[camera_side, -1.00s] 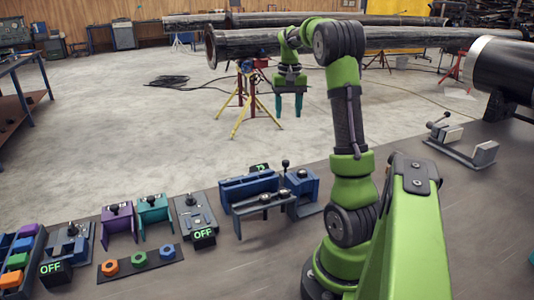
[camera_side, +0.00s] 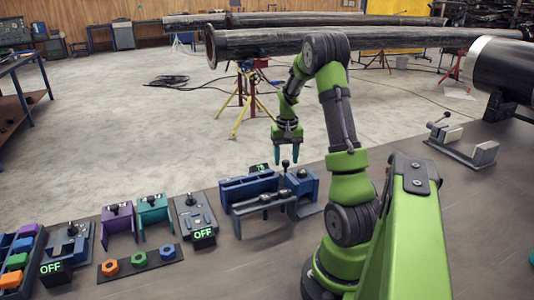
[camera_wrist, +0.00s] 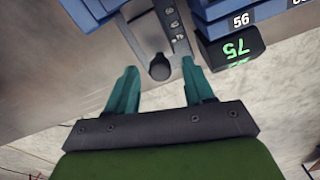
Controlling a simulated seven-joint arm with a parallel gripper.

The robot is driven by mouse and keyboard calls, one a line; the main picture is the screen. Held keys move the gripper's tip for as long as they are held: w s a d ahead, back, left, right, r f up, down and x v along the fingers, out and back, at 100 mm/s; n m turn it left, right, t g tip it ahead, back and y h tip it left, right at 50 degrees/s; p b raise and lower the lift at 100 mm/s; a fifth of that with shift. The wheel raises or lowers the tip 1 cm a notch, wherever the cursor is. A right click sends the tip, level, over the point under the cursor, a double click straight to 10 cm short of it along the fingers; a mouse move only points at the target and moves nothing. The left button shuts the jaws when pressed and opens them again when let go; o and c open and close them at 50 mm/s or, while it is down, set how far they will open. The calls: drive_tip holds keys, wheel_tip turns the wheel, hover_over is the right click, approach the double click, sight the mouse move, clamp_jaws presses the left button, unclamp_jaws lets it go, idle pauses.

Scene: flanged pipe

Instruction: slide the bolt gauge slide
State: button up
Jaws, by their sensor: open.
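The bolt gauge (camera_side: 240,190) is a blue fixture on the near table, with a grey bar in front and a small green-lit display (camera_side: 259,168) behind. A dark round knob (camera_side: 285,164) stands upright at its right part, seemingly the slide's handle. My gripper (camera_side: 286,156) is open with teal fingers pointing down, just above that knob. In the wrist view the knob (camera_wrist: 160,69) appears between the fingertips, with a gap on both sides. Whether the fingertips are down to knob height I cannot tell. The display (camera_wrist: 233,47) there reads 75.
Left of the gauge stand a grey switch box (camera_side: 194,215) marked OFF, teal (camera_side: 153,212) and purple (camera_side: 117,220) brackets, and a tray of coloured nuts (camera_side: 139,260). A grey clamp-like fixture (camera_side: 465,145) sits at right.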

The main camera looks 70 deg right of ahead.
drive_tip(key=shift+f, duration=0.4)
drive_tip(key=shift+c, duration=0.4)
clamp_jaws()
drive_tip(key=shift+d, duration=0.1)
